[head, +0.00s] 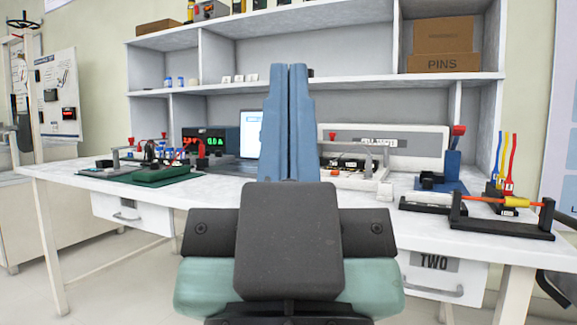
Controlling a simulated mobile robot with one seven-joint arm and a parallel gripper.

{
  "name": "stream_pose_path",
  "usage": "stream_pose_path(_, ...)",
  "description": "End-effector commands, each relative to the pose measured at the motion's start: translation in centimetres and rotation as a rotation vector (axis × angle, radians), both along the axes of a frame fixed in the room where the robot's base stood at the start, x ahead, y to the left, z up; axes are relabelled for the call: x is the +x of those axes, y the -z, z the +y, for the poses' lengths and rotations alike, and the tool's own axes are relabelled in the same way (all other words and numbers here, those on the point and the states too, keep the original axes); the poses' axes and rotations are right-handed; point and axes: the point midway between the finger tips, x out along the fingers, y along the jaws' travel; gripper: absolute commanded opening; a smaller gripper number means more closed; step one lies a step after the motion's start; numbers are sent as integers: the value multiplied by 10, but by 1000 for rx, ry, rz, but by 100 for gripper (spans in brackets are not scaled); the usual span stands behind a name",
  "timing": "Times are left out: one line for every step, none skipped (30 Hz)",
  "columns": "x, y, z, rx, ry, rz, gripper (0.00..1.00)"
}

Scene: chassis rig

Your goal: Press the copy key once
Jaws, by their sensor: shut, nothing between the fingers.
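My gripper (289,70) stands upright in the middle of the head view, its two blue fingers together and empty. It rises in front of the workbench and hides part of the middle of it. No key that I can make out as the copy key shows. A lit screen (250,134) stands on the bench just left of the fingers, partly hidden by them. A dark flat thing (232,166) lies below the screen; I cannot tell whether it has keys.
The white workbench (105,186) spans the view, with shelves above. A meter with red and green digits (210,139) and a green mat (118,175) are left. A white rig (385,182), a blue press (452,165) and a black stand with an orange rod (502,228) are right.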

Motion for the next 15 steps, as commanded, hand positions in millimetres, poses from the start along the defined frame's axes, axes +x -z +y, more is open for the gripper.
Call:
stream_pose_path(0, 0, 0, 0, 0, 0, 0)
stream_pose_path(0, 0, 0, 0, 0, 0, 0)
stream_pose_path(0, 0, 0, 0, 0, 0, 0)
stream_pose_path(0, 0, 0, 0, 0, 0, 0)
stream_pose_path(0, 0, 0, 0, 0, 0, 0)
stream_pose_path(0, 0, 0, 0, 0, 0, 0)
stream_pose_path(0, 0, 0, 0, 0, 0, 0)
stream_pose_path(0, 0, 0, 0, 0, 0, 0)
stream_pose_path(0, -2, 0, 0, 0, 0, 0)
stream_pose_path(0, -3, 0, 0, 0, 0, 0)
stream_pose_path(0, -5, 0, 0, 0, 0, 0)
stream_pose_path(0, -9, 0, 0, 0, 0, 0)
stream_pose_path(0, -13, 0, 0, 0, 0, 0)
stream_pose_path(0, -18, 0, 0, 0, 0, 0)
stream_pose_path(0, -25, 0, 0, 0, 0, 0)
